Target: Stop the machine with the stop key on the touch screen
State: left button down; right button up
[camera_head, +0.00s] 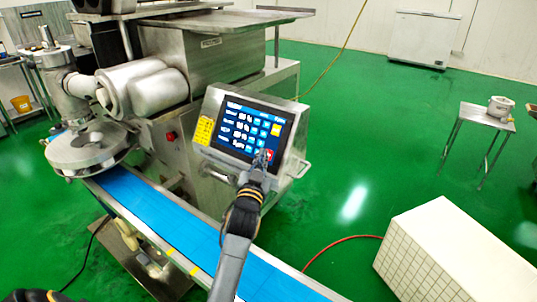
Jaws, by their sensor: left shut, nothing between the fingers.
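The touch screen (240,128) is lit blue with rows of white text and small keys, set in a tilted steel housing on the encrusting machine (205,55). A red key (269,154) shows at the screen's lower right, partly hidden by my left gripper. My left gripper (262,157) is shut and empty, its fingertips at the red key in the picture. I cannot tell whether they touch the glass. My right gripper is not in view.
A yellow label (204,130) is left of the screen, and a red switch (171,136) is on the machine body. A blue conveyor belt (165,215) runs below my arm. A white tiled block (455,255) stands at right. Green floor beyond the screen is mostly clear.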

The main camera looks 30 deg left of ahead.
pick_arm(q)
jog(key=s+r+p, duration=0.1)
jog(key=s+p, duration=0.1)
jog(key=s+r+p, duration=0.1)
jog(key=s, duration=0.1)
jog(key=shift+s+a+r+p, duration=0.1)
jog(key=shift+a+r+p, duration=0.1)
jog(key=shift+r+p, duration=0.15)
dwell(0.6)
